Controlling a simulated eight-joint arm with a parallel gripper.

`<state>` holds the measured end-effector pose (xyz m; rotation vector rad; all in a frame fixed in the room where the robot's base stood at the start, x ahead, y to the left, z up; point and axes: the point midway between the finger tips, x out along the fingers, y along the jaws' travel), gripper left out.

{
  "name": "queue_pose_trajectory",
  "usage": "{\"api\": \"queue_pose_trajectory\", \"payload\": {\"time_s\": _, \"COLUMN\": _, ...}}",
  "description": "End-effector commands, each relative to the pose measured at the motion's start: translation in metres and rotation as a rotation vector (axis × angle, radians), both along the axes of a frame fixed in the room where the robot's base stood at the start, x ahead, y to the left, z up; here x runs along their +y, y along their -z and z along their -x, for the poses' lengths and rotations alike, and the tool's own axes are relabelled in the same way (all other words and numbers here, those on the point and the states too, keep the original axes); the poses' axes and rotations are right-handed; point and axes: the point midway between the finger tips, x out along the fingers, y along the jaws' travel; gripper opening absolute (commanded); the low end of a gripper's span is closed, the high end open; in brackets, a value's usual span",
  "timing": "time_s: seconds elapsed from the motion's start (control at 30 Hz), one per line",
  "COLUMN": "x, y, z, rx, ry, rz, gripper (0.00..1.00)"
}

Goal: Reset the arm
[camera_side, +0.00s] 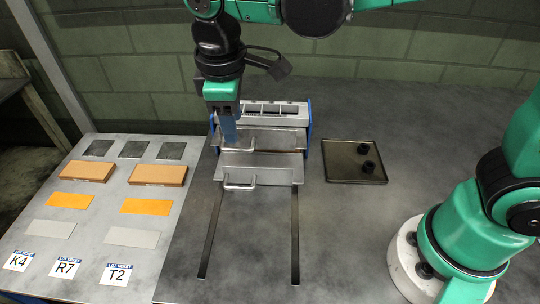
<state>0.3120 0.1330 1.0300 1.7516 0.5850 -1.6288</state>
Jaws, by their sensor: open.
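My gripper (228,128) points down over the left part of the bolt former (280,108), a grey machine with blue sides. Its blue-grey fingers are close to the machine's upper handle plate; I cannot tell whether they touch it. Between the fingers I see no held object. Two grey plates with bar handles lie in front of the machine, the nearer one with its handle (240,184) at the front left. Two dark rails (296,235) run forward from it on the table.
A dark tray (340,172) with two black round parts (366,158) sits right of the machine. On the left, a panel (90,262) bears dark squares, brown boxes (158,175), orange and grey plates, and lot tickets K4, R7 and T2 (117,274).

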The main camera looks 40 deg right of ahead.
Motion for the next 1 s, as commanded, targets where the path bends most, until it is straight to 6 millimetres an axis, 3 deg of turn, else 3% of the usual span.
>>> {"api": "queue_pose_trajectory", "payload": {"time_s": 0.17, "x": -0.019, "y": -0.003, "z": 0.004, "rx": -0.049, "ry": 0.080, "rz": -0.045, "gripper": 0.43}}
{"api": "queue_pose_trajectory", "payload": {"time_s": 0.4, "x": -0.083, "y": -0.003, "z": 0.028, "rx": -0.262, "ry": 0.400, "rz": -0.224, "gripper": 0.43}}
{"api": "queue_pose_trajectory", "payload": {"time_s": 0.6, "x": -0.119, "y": 0.008, "z": 0.047, "rx": -0.435, "ry": 0.634, "rz": -0.349, "gripper": 0.43}}
{"api": "queue_pose_trajectory", "payload": {"time_s": 0.8, "x": -0.132, "y": 0.015, "z": 0.055, "rx": -0.513, "ry": 0.729, "rz": -0.401, "gripper": 0.43}}
{"api": "queue_pose_trajectory", "payload": {"time_s": 1.0, "x": -0.133, "y": 0.015, "z": 0.055, "rx": -0.518, "ry": 0.736, "rz": -0.405, "gripper": 0.43}}
